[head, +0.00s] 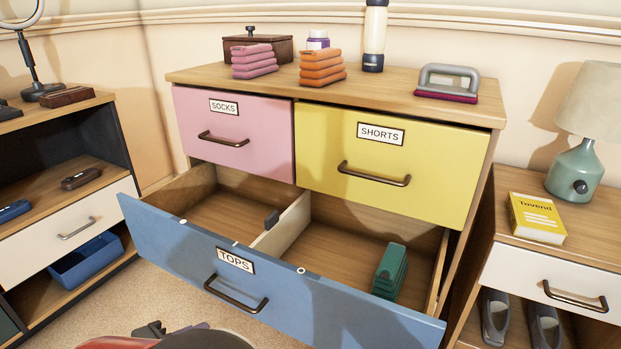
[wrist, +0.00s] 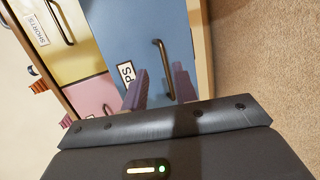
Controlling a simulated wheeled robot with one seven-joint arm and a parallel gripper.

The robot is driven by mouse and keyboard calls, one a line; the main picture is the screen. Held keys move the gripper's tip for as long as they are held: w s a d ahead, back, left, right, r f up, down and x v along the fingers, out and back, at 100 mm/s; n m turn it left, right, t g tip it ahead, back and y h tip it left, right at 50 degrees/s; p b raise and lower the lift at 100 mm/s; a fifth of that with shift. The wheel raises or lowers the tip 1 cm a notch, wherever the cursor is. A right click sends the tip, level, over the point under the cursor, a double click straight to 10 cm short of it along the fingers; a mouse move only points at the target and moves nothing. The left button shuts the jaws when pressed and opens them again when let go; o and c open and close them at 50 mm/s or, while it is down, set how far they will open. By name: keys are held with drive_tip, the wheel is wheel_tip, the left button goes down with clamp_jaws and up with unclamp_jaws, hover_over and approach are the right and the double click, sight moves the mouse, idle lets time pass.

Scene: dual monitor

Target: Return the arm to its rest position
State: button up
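My gripper (wrist: 160,84) shows in the wrist view with its two purple fingers apart and nothing between them. Beyond the fingers is the blue TOPS drawer front (wrist: 168,20) with its dark handle (wrist: 162,68). In the head view only part of my arm shows at the bottom edge, in front of the TOPS drawer (head: 180,248) and low down. I cannot tell the exact gap between the fingers and the drawer, but they do not grip the handle.
The TOPS drawer stands pulled out, with a green folded stack (head: 390,270) in its right compartment. The pink SOCKS drawer (head: 240,150) and yellow SHORTS drawer (head: 400,150) are shut. A shelf unit (head: 100,195) stands left, a nightstand (head: 540,262) right. Carpet (head: 75,318) is clear at front left.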

drive_tip(key=w+d+r+m+g+y+p, duration=0.1)
drive_tip(key=w+d+r+m+g, duration=0.2)
drive_tip(key=d, duration=0.5)
drive_tip(key=w+d+r+m+g+p, duration=0.1)
drive_tip(key=d+r+g+p, duration=0.1)
drive_tip(key=d+r, duration=0.45)
drive_tip(key=w+d+r+m+g+y+p, duration=0.1)
drive_tip(key=w+d+r+g, duration=0.15)
drive_tip(key=d, duration=0.75)
drive_tip(key=s+d+r+m+t+y+p, duration=0.1)
drive_tip(key=s+d+r+m+y+p, duration=0.1)
drive_tip(key=s+d, duration=0.3)
drive_tip(key=s+d+r+m+t+y+p, duration=0.1)
drive_tip(key=s+d+r+m+y+p, duration=0.1)
drive_tip(key=d, duration=0.8)
drive_tip(key=s+r+m+y, duration=0.1)
drive_tip(key=s+r+m, duration=0.1)
drive_tip(key=s+r, duration=0.1)
drive_tip(key=shift+s+r+m+y+p, duration=0.2)
drive_tip(key=shift+m+y+p, duration=0.1)
drive_tip(key=shift+p, duration=0.1)
